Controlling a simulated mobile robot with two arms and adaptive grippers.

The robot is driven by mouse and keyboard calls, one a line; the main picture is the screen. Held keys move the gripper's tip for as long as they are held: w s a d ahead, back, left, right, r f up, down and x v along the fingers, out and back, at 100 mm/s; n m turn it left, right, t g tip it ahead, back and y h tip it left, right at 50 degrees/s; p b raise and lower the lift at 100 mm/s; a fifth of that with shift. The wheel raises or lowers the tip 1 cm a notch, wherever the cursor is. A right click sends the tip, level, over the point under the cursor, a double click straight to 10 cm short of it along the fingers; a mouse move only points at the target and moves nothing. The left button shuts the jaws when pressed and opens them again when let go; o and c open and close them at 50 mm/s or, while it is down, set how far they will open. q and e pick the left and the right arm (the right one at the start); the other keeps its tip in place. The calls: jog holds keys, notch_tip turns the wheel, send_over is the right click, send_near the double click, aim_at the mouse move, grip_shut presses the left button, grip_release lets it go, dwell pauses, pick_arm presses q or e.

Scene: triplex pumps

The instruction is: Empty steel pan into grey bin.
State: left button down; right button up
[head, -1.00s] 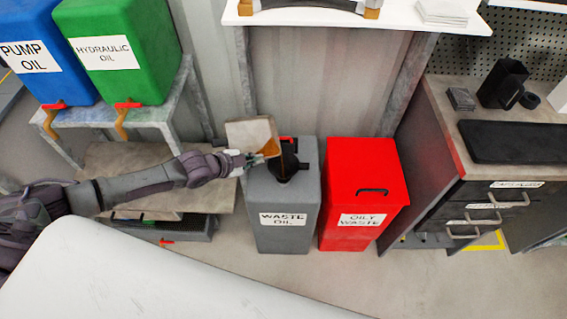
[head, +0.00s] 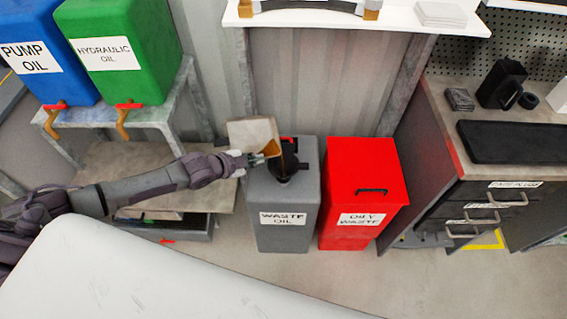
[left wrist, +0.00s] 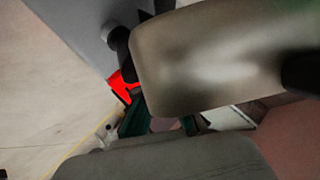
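The steel pan (head: 250,132) is tilted steeply above the grey bin (head: 283,215), labelled WASTE OIL. Brown liquid shows at the pan's lower right corner, beside the black funnel (head: 284,168) on the bin's top. My left gripper (head: 262,159) is at the pan's lower edge and appears shut on it. In the left wrist view the pan's metal side (left wrist: 215,60) fills the upper right, close to the camera. Whether liquid is flowing into the funnel is too small to tell. My right gripper is not in view.
A red OILY WASTE bin (head: 363,190) stands right of the grey bin. Blue (head: 45,50) and green (head: 120,45) oil containers stand on a rack at the left. A drawer cabinet (head: 490,205) is at the right. A white surface (head: 150,275) fills the foreground.

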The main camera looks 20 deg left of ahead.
pick_arm(q)
jog(key=shift+d+r+y+p, duration=0.15)
jog(key=shift+r+y+p, duration=0.15)
jog(key=shift+p, duration=0.2)
dwell(1.4)
jog(key=shift+s+d+r+m+t+y, duration=0.2)
jog(key=shift+m+t+y, duration=0.25)
jog(key=shift+m, duration=0.25)
dwell(1.8)
jog(key=shift+d+r+m+t+y+b, duration=0.15)
jog(key=shift+d+m+t+y+b, duration=0.2)
jog(key=shift+y+b, duration=0.4)
dwell(1.5)
jog(key=shift+s+d+f+m+b, duration=0.15)
jog(key=shift+f+m+b, duration=0.2)
jog(key=shift+b, duration=0.6)
dwell(0.4)
